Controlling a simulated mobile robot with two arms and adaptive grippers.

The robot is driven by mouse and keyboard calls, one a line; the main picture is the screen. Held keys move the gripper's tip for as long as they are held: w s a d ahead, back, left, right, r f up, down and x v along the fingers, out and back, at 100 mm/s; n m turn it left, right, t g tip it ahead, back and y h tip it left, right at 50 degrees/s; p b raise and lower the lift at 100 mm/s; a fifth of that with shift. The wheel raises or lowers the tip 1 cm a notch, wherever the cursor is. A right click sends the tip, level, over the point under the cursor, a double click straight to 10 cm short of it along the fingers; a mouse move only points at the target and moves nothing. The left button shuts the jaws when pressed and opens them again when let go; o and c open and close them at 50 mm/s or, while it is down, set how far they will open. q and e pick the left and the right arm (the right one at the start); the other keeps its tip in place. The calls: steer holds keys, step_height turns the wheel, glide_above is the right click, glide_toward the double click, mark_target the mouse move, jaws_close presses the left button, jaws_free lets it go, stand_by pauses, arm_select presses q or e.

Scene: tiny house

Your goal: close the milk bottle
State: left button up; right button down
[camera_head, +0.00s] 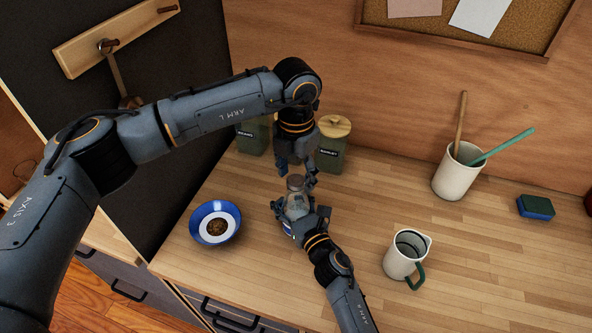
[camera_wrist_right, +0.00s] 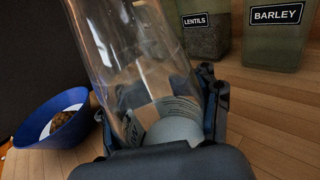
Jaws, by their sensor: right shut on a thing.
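The milk bottle (camera_head: 297,203) is a clear glass bottle standing on the wooden counter. My right gripper (camera_head: 299,217) is shut around its body; the glass fills the right wrist view (camera_wrist_right: 135,60), with a whitish content low inside. My left gripper (camera_head: 297,172) is pointing down right over the bottle's top, its fingers spread on either side of the mouth. The top of the bottle looks greyish-brown; I cannot tell whether that is a cap or the open rim.
A blue bowl (camera_head: 209,209) with brown content stands left of the bottle. Lentils (camera_head: 253,139) and barley (camera_head: 330,155) jars stand behind. A white jug (camera_head: 400,258), a utensil cup (camera_head: 452,178) and a sponge (camera_head: 536,207) are to the right. The counter between them is clear.

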arm_select(q)
steer(key=c, duration=1.1)
steer(key=o, duration=1.3)
steer(key=shift+o, duration=0.2)
step_height(320, 180, up, 12)
arm_select(e)
steer(key=shift+c, duration=1.2)
jaws_free()
